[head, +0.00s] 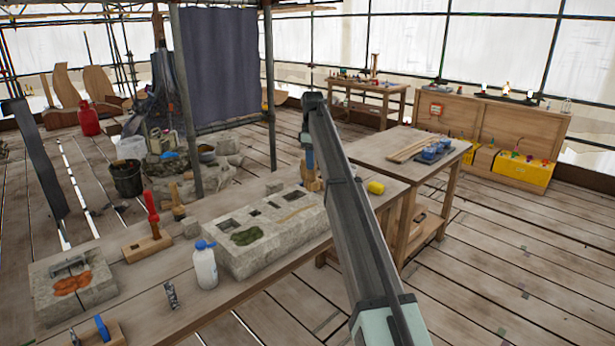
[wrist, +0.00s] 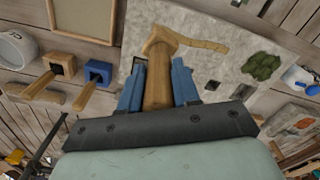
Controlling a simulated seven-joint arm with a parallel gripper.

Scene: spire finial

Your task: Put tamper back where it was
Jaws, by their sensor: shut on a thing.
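My gripper (head: 309,156) is shut on the wooden tamper (head: 311,178) near the right end of the pale stone block (head: 270,252). In the wrist view the blue fingers of my gripper (wrist: 158,72) clasp the tamper's round handle (wrist: 157,88) from both sides. The tamper's wider head (wrist: 160,42) points away from my gripper, toward the stone block (wrist: 215,70). I cannot tell whether the head touches the stone. My arm hides part of the bench behind it in the head view.
The stone block has square sockets, a tan strip and a green patch (head: 246,237). A white bottle (head: 205,266) stands before it. A red-handled tool (head: 152,215) stands in a wooden block to its left.

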